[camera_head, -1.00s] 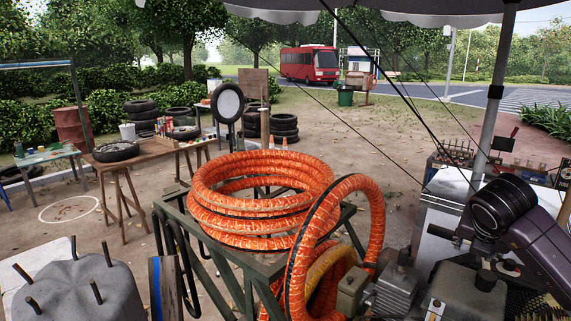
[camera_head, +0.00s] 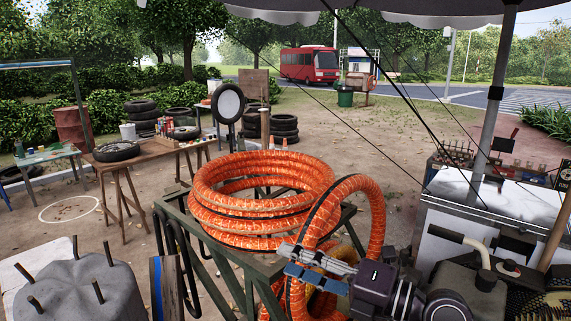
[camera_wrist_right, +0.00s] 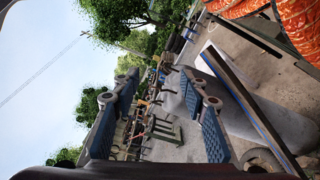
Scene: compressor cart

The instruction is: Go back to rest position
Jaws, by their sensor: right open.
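My right gripper (camera_head: 290,259) reaches in from the lower right of the head view, pointing left. Its two blue-padded fingers are apart. In the head view it overlaps the upright orange hose loop (camera_head: 377,215); I cannot tell whether it touches it. The right wrist view shows the open fingers (camera_wrist_right: 158,85) with nothing held between them. The orange hose coil (camera_head: 262,171) lies on a green metal frame (camera_head: 186,212). My left gripper is not in view.
Compressor parts and a pale pipe (camera_head: 460,240) stand at the lower right, close to my right arm. A grey drum-like piece with upright studs (camera_head: 75,290) is at the lower left. A wooden table (camera_head: 150,152) with a tyre stands farther back. Open ground lies beyond the hose.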

